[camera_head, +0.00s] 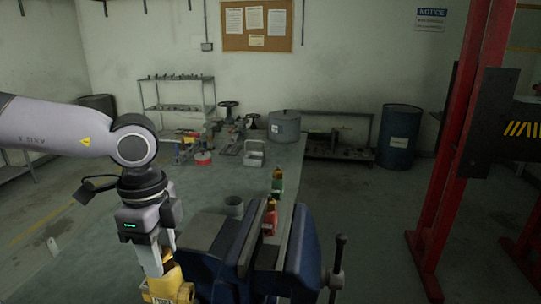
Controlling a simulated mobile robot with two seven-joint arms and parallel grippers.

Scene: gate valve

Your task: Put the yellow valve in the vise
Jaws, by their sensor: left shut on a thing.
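The yellow valve (168,286) is at the bottom of the head view, left of the vise, and its lower part is cut off by the frame edge. My left gripper (158,268) comes down from above and is shut on the valve. The blue vise (300,245) stands at the front of the workbench, with its screw handle (336,265) on the right. The valve is close beside the vise's left side; I cannot tell whether they touch. My right gripper is not in view.
A large pot (284,126) and several tools fill the bench's far end. A red post (470,150) rises at right.

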